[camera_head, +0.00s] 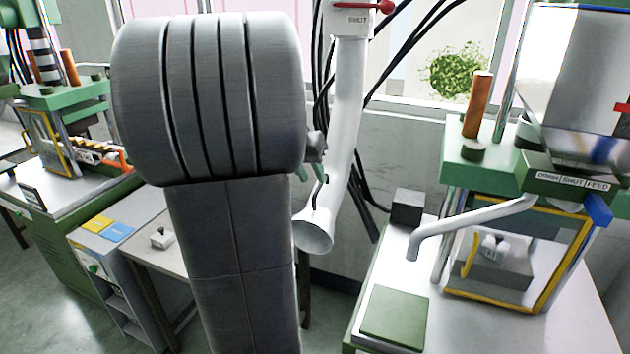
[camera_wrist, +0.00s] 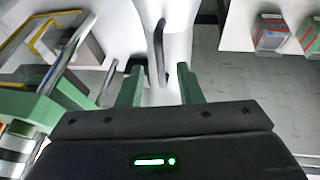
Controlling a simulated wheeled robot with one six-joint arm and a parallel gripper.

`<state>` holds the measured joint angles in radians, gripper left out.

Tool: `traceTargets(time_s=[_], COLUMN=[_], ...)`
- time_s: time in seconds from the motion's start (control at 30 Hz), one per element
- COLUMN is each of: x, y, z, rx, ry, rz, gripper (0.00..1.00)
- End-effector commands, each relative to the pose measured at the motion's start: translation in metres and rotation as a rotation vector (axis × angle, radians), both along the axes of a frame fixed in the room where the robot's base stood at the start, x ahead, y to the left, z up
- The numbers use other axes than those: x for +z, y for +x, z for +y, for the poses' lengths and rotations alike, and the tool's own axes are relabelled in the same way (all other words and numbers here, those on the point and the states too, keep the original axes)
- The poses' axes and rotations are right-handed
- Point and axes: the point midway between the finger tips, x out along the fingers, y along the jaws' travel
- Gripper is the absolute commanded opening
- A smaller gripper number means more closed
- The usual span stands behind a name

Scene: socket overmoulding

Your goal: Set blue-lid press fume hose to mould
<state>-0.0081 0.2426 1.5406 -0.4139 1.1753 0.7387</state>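The white fume hose (camera_head: 345,110) hangs beside the window, and its flared mouth (camera_head: 313,232) points down and left, away from the mould (camera_head: 495,262). The press with a blue part (camera_head: 598,210) stands at the right, with the mould inside its yellow-edged frame. My gripper (camera_wrist: 160,85) is open, its two green fingers apart. The hose's dark handle (camera_wrist: 159,45) lies ahead, in line with the gap, and its lower end shows between the fingertips. Contact cannot be told. In the head view my arm hides most of the gripper.
A shut damper box with a red lever (camera_head: 372,6) tops the hose. A bent pale pipe (camera_head: 470,225) reaches left from the press. A green pad (camera_head: 395,315) and a dark box (camera_head: 408,207) are on its bench. Another press (camera_head: 70,120) stands left.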

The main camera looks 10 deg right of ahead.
Motion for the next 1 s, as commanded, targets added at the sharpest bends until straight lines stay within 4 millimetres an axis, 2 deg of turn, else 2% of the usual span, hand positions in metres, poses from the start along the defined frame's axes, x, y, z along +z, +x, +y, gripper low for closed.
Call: traceTargets(time_s=[0.1, 0.23, 0.6, 0.77, 1.0], x=[-0.017, -0.028, -0.033, -0.032, -0.032], y=[0.003, 0.006, 0.007, 0.007, 0.007], z=[-0.007, -0.011, -0.013, -0.013, -0.013], rx=[-0.001, -0.001, 0.000, 0.000, 0.001], ry=[0.000, 0.000, 0.000, 0.000, 0.001], rz=[0.003, 0.002, 0.000, 0.000, 0.000], gripper=[0.32, 0.32, 0.32, 0.01, 0.00])
